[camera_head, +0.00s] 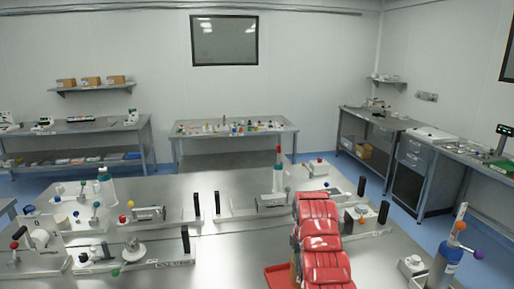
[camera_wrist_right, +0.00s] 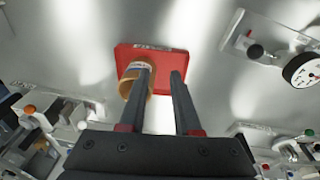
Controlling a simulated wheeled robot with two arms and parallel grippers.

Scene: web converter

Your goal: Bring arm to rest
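My right gripper (camera_wrist_right: 162,75) shows in the right wrist view with its two black fingers apart and empty. Beyond the fingertips a red tray (camera_wrist_right: 178,60) lies on the metal table. An orange cylinder with a white and blue label (camera_wrist_right: 130,72) is at the tray's left edge, partly hidden behind the left finger. It is not between the fingers. In the head view a red segmented arm of mine (camera_head: 320,240) reaches over the table and covers part of the red tray (camera_head: 277,276). My right gripper cannot be made out there. My left gripper is in neither view.
The metal table (camera_head: 225,250) carries several small fixtures with coloured knobs, such as one at the left (camera_head: 128,255). A blue and white device (camera_head: 447,262) stands at the front right. Bare metal is left of the arm. Benches (camera_head: 235,132) line the walls.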

